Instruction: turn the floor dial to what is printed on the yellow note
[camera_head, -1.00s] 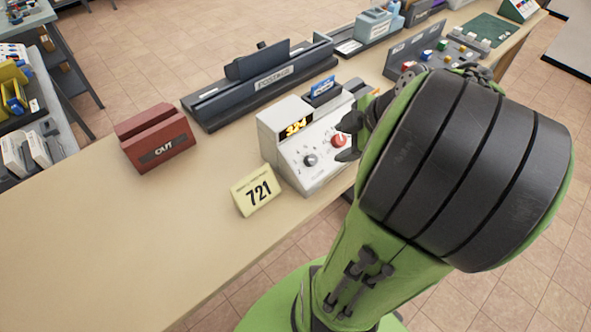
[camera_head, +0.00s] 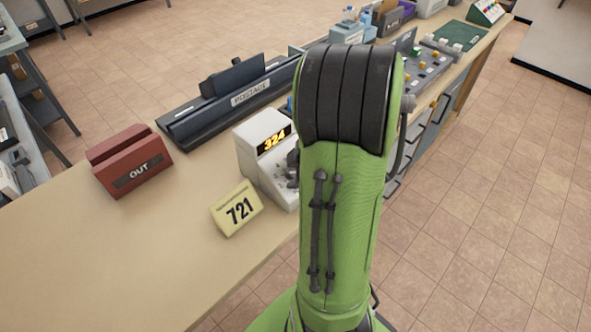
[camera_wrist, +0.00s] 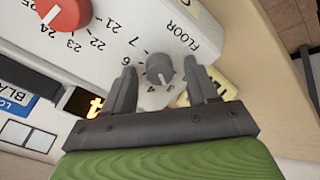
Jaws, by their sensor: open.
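My arm hides much of the console in the head view. In the wrist view, the grey floor dial (camera_wrist: 159,68) sits by the word FLOOR, with small numbers around it. Its pointer faces the low-number side, near 3 and 4; I cannot tell exactly which. My open gripper (camera_wrist: 163,74) has one finger on each side of this dial, with visible gaps.
A red dial (camera_wrist: 66,12) with numbers in the twenties is on the same panel. A red OUT holder (camera_head: 130,160) and a dark POSTAGE scale (camera_head: 230,100) stand on the counter (camera_head: 110,260). The counter's left front is clear.

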